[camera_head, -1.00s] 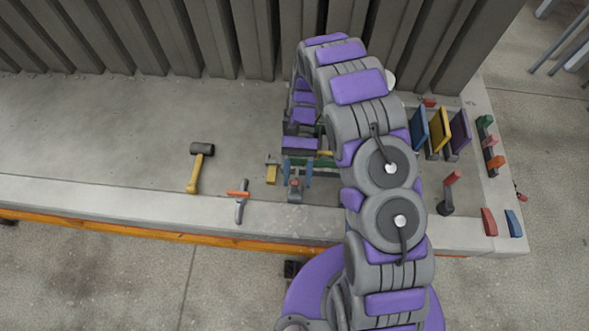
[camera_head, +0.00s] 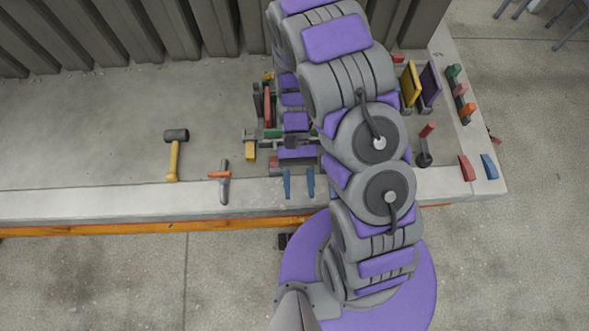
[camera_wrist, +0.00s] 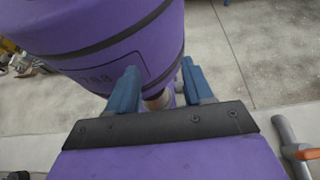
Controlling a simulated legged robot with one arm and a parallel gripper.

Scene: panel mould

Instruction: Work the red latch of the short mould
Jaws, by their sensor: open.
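My gripper (camera_head: 299,188) is open and empty, its two blue fingers over the slab's front edge. In the wrist view the blue fingers (camera_wrist: 160,88) are apart, with a purple part of my own body beyond them. A small red piece (camera_head: 273,161) on a grey fitting shows just left of and behind my gripper, partly hidden by my arm; it may be the red latch. A red-topped upright lever (camera_head: 427,130) stands to the right of my arm. Which of these belongs to the short mould I cannot tell. The mould parts behind my gripper are largely covered.
A hammer (camera_head: 175,150) and an orange-and-grey tool (camera_head: 222,180) lie on the concrete slab (camera_head: 90,130) to the left. A yellow block (camera_head: 250,151) is near the fitting. Yellow and purple panels (camera_head: 428,84) stand at right, with coloured blocks (camera_head: 466,165) beyond. A corrugated wall is behind.

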